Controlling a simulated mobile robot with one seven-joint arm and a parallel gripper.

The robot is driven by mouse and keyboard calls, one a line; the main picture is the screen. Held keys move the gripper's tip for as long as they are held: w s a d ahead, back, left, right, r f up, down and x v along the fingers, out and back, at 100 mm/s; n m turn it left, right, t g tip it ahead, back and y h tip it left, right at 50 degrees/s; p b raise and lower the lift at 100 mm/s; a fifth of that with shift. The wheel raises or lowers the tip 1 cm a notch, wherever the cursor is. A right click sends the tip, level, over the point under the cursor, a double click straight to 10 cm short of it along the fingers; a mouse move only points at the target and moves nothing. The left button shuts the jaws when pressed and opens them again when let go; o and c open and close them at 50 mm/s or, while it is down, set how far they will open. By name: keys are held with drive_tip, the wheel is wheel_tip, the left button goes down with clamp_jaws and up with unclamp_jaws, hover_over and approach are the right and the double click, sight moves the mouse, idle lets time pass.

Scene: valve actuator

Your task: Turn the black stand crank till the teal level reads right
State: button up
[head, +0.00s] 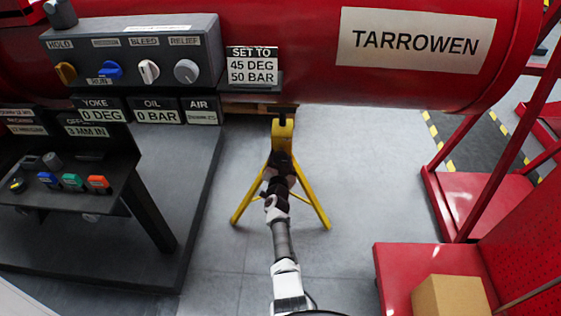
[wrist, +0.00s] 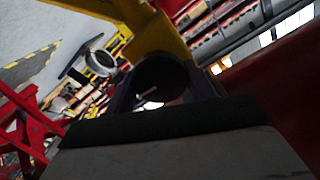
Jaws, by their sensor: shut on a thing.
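The yellow stand (head: 283,136) has splayed legs and stands under the red cylinder (head: 290,50); its yellow frame fills the top of the wrist view (wrist: 160,38). My gripper (head: 280,170) reaches to the front of the stand and covers much of it. In the wrist view a dark rounded part (wrist: 160,80), which looks like the black crank, sits at the jaw (wrist: 165,115), and my gripper is shut on it. The crank's handle and angle are hidden in the head view. I cannot make out a teal level in either view.
A grey valve panel (head: 135,52) and plates reading YOKE 0 DEG, OIL 0 BAR and OFFSET 3 MM IN are at left. A sign (head: 252,66) reads SET TO 45 DEG 50 BAR. A console (head: 70,175) stands left; a red platform with a box (head: 450,295) stands right.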

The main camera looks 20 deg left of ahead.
drive_tip(key=m+b, duration=0.1)
drive_tip(key=m, duration=0.3)
drive_tip(key=shift+m, duration=0.7)
drive_tip(key=o, duration=1)
drive_tip(key=shift+d, duration=0.1)
drive_tip(key=p+v, duration=0.3)
drive_tip(key=v, duration=0.4)
drive_tip(key=shift+s, duration=0.25)
